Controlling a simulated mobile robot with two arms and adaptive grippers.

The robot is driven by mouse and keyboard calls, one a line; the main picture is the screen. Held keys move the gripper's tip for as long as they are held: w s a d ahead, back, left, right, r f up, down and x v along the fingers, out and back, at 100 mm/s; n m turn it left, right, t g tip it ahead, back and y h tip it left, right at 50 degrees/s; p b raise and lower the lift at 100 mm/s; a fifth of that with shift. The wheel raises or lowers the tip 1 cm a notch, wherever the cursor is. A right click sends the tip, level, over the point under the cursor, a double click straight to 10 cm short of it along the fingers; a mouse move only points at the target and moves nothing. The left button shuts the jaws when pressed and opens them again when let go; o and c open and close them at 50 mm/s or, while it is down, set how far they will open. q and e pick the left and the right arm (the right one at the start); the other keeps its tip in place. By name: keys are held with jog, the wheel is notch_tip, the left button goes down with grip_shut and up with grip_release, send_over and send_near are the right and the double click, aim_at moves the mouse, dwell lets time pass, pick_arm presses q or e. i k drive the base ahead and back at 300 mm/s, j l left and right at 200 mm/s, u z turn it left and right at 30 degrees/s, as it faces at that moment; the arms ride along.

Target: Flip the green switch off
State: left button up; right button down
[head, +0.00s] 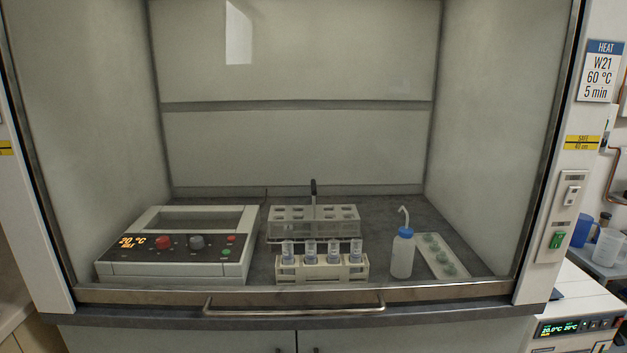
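The green switch (556,240) is a small rocker on a pale plate, low on the right post of the fume hood. It is too small to tell which way it is tipped. Neither of my grippers is in the head view, and nothing touches or covers the green switch.
Inside the hood are a heating unit (178,246), a clear rack (314,222), a vial rack (322,269), a wash bottle (403,253) and a tray (464,270). A handle bar (294,311) spans the front. A device with a display (578,327) stands below right of the switch.

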aim_at(555, 242)
jog(key=z, duration=1.25)
